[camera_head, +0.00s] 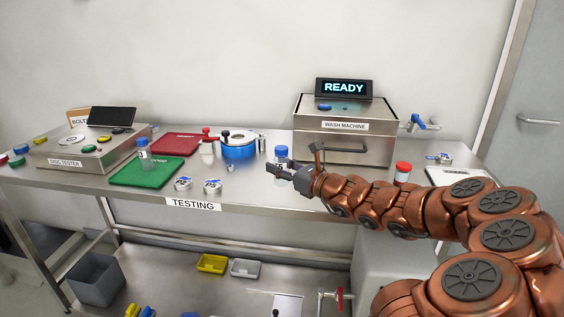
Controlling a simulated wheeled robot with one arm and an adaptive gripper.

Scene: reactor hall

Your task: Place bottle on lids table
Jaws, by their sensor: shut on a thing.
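My gripper (279,168) is above or at the front part of the steel table labelled TESTING (250,195), near its middle. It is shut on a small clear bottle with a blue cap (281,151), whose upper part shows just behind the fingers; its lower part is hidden. I cannot tell whether the bottle touches the table. Another blue-capped bottle (143,149) stands at the green tray (150,174) on the left. A red-capped bottle (403,170) stands to the right, partly behind my arm. No table marked for lids is readable in view.
The wash machine (345,146) with a READY display (344,87) stands behind my arm. A lower shelf (180,270) holds yellow and grey trays.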

